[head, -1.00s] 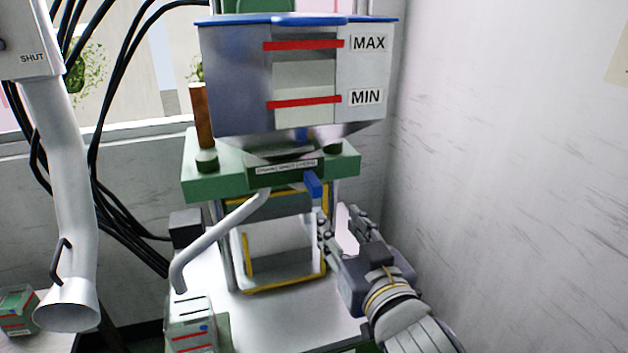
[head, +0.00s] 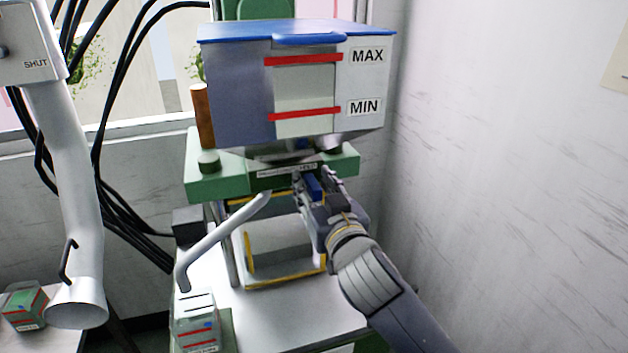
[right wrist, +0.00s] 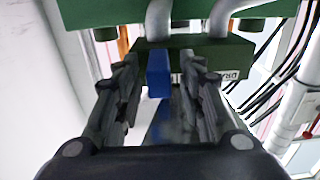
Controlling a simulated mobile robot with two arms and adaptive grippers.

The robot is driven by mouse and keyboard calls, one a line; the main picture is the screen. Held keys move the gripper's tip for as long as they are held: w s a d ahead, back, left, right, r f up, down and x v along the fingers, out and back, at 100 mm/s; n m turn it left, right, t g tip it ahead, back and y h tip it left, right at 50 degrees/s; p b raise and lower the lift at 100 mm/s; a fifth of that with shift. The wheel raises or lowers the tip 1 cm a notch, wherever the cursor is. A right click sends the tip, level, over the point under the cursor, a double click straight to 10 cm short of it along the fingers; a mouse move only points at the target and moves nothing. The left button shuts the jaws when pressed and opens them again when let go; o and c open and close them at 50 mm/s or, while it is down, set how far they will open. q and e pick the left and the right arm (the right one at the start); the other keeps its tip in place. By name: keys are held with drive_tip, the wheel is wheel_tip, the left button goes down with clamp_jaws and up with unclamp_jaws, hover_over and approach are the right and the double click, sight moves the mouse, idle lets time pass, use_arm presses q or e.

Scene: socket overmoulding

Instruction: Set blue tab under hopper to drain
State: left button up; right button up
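The hopper (head: 360,85) has a blue lid and red MAX and MIN lines, and stands over a green block. The blue tab (head: 314,187) sticks out from the labelled front plate under the hopper. In the right wrist view the blue tab (right wrist: 159,75) hangs between the fingers, nearer the left one. My right gripper (head: 312,176) is at the tab with its fingers open on either side; it also shows in the right wrist view (right wrist: 165,80). A gap is visible between the tab and the right finger. My left gripper is not in view.
A grey drain pipe (head: 225,238) slopes from under the hopper to a small labelled container (head: 197,320). A white pipe (head: 75,200) with a SHUT label stands at left. Black cables hang behind it. The wall is at right.

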drive_tip(key=shift+w, duration=0.1)
drive_tip(key=shift+c, duration=0.6)
clamp_jaws()
drive_tip(key=s+a, duration=0.1)
drive_tip(key=a, duration=0.4)
drive_tip(key=s+a+b, duration=0.1)
drive_tip(key=a, duration=0.2)
drive_tip(key=shift+s, duration=0.35)
drive_tip(key=shift+d, duration=0.1)
drive_tip(key=shift+f, duration=0.1)
drive_tip(key=shift+c, duration=0.8)
unclamp_jaws()
drive_tip(key=shift+o, duration=1.4)
drive_tip(key=shift+a, duration=0.25)
